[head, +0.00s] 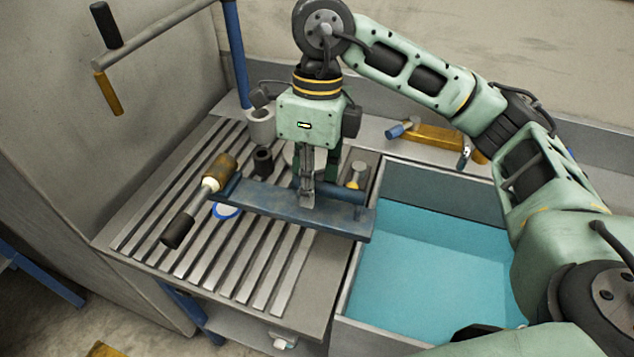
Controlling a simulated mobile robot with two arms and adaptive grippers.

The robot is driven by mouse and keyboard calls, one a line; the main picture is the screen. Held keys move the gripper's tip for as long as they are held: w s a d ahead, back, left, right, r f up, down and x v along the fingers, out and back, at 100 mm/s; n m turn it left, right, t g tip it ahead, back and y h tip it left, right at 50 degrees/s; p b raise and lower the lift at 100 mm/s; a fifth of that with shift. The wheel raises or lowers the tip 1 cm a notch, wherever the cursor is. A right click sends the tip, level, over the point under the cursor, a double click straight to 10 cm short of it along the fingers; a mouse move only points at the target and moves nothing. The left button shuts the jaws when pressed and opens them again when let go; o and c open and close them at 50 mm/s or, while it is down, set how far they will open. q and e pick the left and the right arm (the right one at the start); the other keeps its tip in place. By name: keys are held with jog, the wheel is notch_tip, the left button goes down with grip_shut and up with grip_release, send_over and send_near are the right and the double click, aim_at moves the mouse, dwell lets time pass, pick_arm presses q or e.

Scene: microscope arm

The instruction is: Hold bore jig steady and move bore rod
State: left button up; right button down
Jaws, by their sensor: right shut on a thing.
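The bore jig (265,203) looks like a long blue bar with a short cylinder on it. It lies across the slatted bench, and its right end reaches the edge of the blue basin. My right gripper (307,196) comes down from above and is shut on the middle of the jig; its fingers hide part of it. What looks like the bore rod (187,221), with a dark grip, a pale middle and a brown head, lies slanted at the jig's left end. I cannot tell whether it sits in the jig. My left gripper is out of view.
A blue-lined basin (430,275) is right of the slatted bench (130,232). A grey cup (260,127), a small black cup (263,161) and a blue-rimmed white disc (227,211) are near the jig. A yellow block (435,138) lies on the back ledge. The front slats are clear.

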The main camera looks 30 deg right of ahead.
aim_at(275, 199)
jog(key=shift+w+a+f+b, duration=1.1)
jog(key=shift+a+f, duration=0.15)
jog(key=shift+f, duration=0.1)
jog(key=shift+w+a+f+b, duration=1.1)
jog(key=shift+a+f, duration=0.15)
jog(key=shift+f, duration=0.1)
pick_arm(q)
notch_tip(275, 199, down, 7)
jog(key=b, duration=0.2)
pick_arm(e)
jog(key=shift+w+a+f, duration=1.25)
jog(key=shift+a+f, duration=0.2)
jog(key=shift+f, duration=0.1)
pick_arm(q)
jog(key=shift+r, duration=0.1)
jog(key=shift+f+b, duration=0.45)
jog(key=shift+b, duration=0.1)
pick_arm(e)
jog(key=shift+f, duration=0.55)
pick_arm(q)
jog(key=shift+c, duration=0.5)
pick_arm(e)
jog(key=shift+s, duration=0.1)
